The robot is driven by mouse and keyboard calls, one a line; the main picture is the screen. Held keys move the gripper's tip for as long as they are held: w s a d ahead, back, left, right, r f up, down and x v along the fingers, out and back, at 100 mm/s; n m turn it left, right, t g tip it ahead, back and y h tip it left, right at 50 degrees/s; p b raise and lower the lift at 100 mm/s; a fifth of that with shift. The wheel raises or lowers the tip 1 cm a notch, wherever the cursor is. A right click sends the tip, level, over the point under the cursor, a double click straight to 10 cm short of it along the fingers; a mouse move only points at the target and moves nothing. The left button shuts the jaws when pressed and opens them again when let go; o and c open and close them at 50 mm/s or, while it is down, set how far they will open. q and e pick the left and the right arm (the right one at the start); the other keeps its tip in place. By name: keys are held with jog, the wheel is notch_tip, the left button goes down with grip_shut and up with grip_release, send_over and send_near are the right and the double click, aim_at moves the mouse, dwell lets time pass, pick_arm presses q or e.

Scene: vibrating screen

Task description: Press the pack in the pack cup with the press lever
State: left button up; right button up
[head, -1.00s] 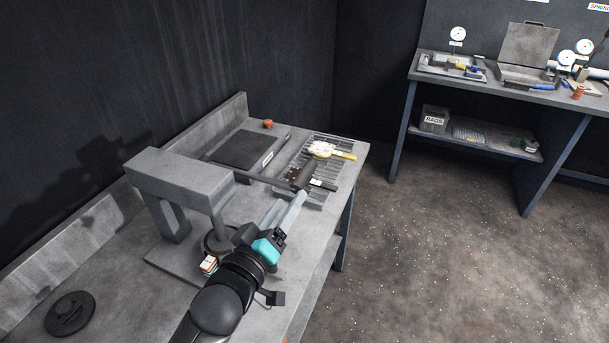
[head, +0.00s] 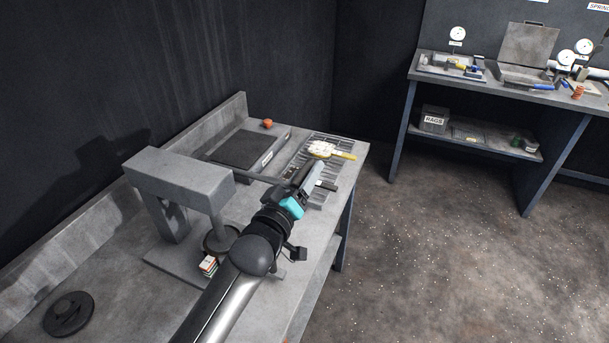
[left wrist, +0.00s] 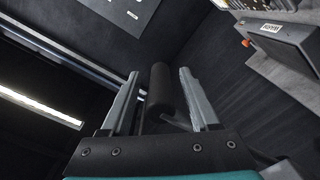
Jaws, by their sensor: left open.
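The press (head: 185,180) is a grey frame on the bench, with its ram over the dark, round pack cup (head: 212,243). The cup is partly hidden by the ram, and I cannot make out a pack inside it. The press lever (head: 258,176) is a dark rod running right from the press head. Its thick dark grip is mostly hidden by my left gripper (head: 312,174) in the head view. In the left wrist view the lever grip (left wrist: 159,92) lies between the two open fingers of my left gripper (left wrist: 158,76), with gaps beside it. My right gripper is not in view.
A small red, white and green stack (head: 208,265) is beside the cup. A dark-topped tray (head: 245,148), a slatted rack (head: 332,143) with a yellow-handled brush (head: 325,150) and an orange part (head: 267,123) occupy the far bench. A black disc (head: 68,313) lies front left.

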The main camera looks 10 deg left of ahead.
pick_arm(q)
grip_shut()
dwell(0.3)
jog(key=shift+r, duration=0.1)
dwell(1.0)
